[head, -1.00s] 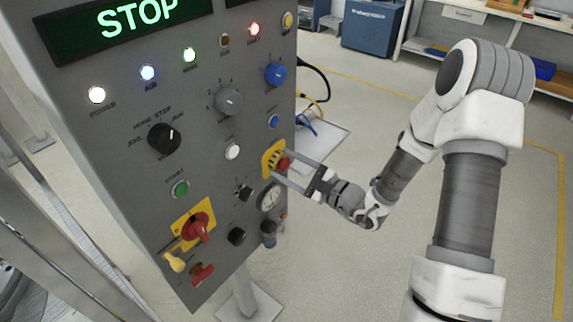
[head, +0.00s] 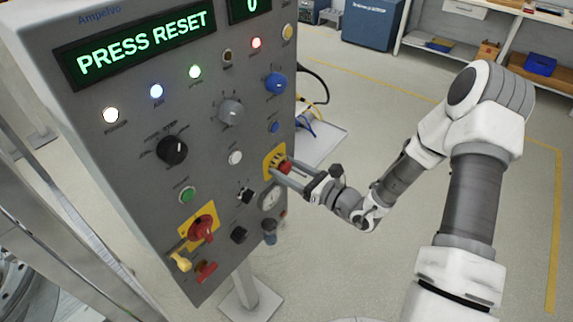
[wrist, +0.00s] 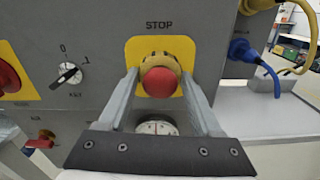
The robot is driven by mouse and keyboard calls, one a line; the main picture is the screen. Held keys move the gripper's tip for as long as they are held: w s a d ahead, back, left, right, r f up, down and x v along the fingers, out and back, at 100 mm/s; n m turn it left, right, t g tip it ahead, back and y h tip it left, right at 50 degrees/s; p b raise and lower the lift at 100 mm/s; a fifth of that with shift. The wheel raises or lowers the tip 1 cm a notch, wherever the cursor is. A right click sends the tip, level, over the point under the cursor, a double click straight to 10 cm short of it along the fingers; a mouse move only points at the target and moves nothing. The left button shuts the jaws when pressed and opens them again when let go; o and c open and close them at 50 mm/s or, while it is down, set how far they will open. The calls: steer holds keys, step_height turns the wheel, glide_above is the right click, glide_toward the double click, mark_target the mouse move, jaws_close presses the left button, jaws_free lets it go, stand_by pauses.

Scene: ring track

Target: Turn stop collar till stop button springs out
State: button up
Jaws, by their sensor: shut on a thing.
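The red stop button (wrist: 160,83) sits in front of a ribbed yellow stop collar (wrist: 159,60) on a yellow plate marked STOP (wrist: 135,48) in the wrist view. In the head view, the button (head: 286,168) is at the panel's right side. My gripper (wrist: 160,74) has its two long fingers on either side of the collar and is shut on it. The button stands in front of the collar, between the fingers. In the head view, my fingers (head: 281,171) partly hide the collar. The panel display (head: 147,47) reads PRESS RESET.
The grey panel (head: 125,190) carries several knobs, lamps and buttons. A round gauge (wrist: 157,127) lies just below the stop button. A 0/1 key switch (wrist: 68,73) is to its left. Cables (wrist: 268,70) hang at the right.

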steer(key=shift+m, duration=0.4)
steer(key=o, duration=1.4)
steer(key=shift+d, duration=0.1)
steer(key=v, duration=1.7)
steer(key=shift+s+d+b, duration=0.1)
steer(key=shift+s+b, duration=0.1)
steer(key=shift+b, duration=0.2)
